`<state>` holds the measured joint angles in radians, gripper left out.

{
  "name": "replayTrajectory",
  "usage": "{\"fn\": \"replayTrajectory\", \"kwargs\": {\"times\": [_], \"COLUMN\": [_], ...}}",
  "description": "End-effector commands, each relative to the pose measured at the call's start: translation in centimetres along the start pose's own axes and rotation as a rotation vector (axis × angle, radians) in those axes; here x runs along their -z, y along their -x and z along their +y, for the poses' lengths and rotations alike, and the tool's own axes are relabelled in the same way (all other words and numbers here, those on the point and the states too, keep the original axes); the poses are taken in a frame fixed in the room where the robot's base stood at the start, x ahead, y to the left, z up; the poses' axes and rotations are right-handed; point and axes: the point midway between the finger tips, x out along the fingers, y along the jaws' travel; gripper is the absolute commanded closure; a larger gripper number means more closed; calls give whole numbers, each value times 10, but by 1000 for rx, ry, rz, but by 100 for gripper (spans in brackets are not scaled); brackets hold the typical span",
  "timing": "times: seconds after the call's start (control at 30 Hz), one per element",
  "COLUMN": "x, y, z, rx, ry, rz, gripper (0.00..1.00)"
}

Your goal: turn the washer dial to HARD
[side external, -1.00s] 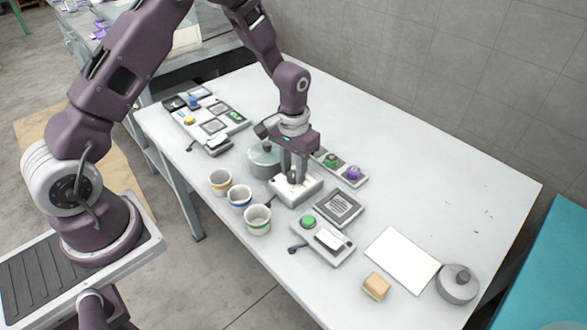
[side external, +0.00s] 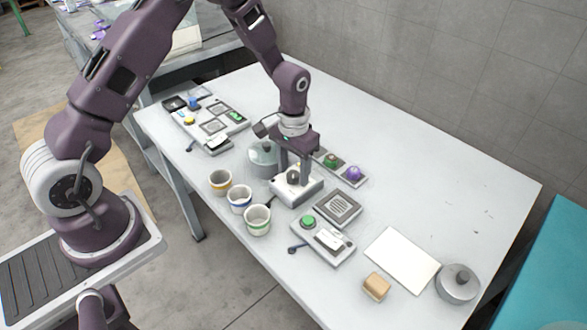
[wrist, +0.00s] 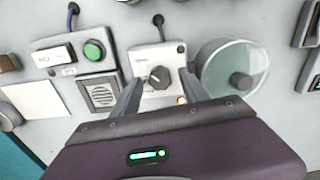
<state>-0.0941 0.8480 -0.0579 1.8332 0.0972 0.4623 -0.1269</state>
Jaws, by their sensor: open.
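The white dial box (side external: 312,190) sits mid-table and carries a dark grey knob (side external: 293,177). In the wrist view the knob (wrist: 158,77) is in the middle of the box face (wrist: 147,58). Small print on the box is too small to read, so I cannot tell which setting the knob points to. A small amber spot shows near the box's lower right corner. My gripper (side external: 294,179) is over the box, pointing down. In the wrist view its open fingers (wrist: 160,78) stand on either side of the knob, with visible gaps.
A lidded, see-through round pot (side external: 262,158) stands close behind the box. Several cups (side external: 257,221) stand towards the front. A vented plate (side external: 338,208) and a green-button panel (side external: 322,243) lie to the right.

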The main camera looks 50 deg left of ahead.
Motion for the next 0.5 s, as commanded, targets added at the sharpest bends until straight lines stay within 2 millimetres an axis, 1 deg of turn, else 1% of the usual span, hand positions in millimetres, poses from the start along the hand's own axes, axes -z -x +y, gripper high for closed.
{"fn": "replayTrajectory", "kwargs": {"times": [0.07, 0.13, 0.33, 0.4, 0.5], "x": [0, 1, 1, 1, 0], "y": [1, 8, 50, 61, 69], "z": [0, 0, 0, 0, 0], "rx": [0, 0, 0, 0, 0], "ry": [0, 1, 0, 1, 1], "rz": [0, 2, 5, 3, 1], "gripper": [48, 48, 48, 48, 48]}}
